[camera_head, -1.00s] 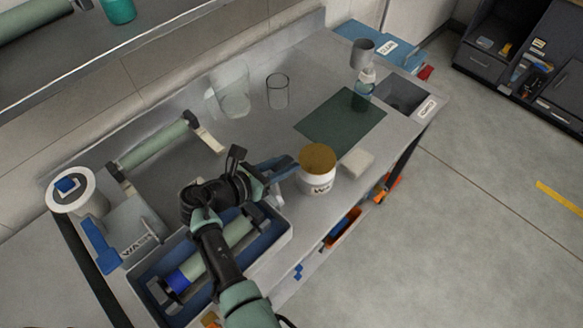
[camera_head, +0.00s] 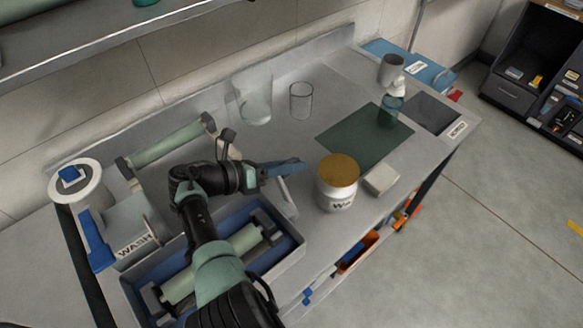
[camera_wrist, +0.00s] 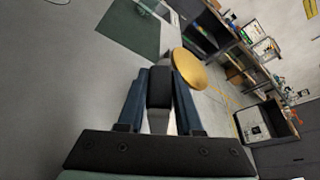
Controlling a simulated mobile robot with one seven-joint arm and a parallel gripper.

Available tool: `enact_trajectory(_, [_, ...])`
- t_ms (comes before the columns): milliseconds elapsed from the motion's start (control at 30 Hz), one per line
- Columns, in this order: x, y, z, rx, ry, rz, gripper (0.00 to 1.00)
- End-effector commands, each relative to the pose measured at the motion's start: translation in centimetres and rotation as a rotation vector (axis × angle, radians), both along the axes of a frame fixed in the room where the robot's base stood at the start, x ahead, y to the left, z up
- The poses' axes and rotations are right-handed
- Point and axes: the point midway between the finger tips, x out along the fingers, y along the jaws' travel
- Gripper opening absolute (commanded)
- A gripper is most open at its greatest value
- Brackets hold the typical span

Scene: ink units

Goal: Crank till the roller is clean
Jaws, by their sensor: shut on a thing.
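The pale green roller (camera_head: 178,289) lies in a blue-lined grey tray (camera_head: 285,258) at the front left of the bench in the head view. My arm covers its middle; the parts that show look pale green, with no blue on them. My gripper (camera_head: 296,163) is to the right of the roller, above the tray's right end. It is shut on the dark crank handle (camera_wrist: 159,88), which shows between the blue fingers in the wrist view. A grey crank arm (camera_head: 286,192) runs down below the fingers.
A white jar (camera_head: 337,196) with a gold lid stands close right of my gripper. A second pale green roller (camera_head: 170,145) sits on brackets behind.

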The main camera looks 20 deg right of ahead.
Motion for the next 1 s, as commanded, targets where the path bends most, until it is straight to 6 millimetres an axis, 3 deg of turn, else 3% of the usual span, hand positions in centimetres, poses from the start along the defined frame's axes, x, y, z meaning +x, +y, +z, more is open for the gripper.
enact_trajectory(433, [0.15, 0.29, -0.55, 0.015, -0.004, 0.008, 0.00])
enact_trajectory(467, [0.14, 0.29, -0.56, 0.015, -0.004, 0.008, 0.39])
enact_trajectory(600, [0.11, 0.24, -0.48, 0.013, -0.003, 0.006, 0.62])
enact_trajectory(1000, [0.05, 0.91, 0.03, 0.009, -0.003, 0.006, 0.62])
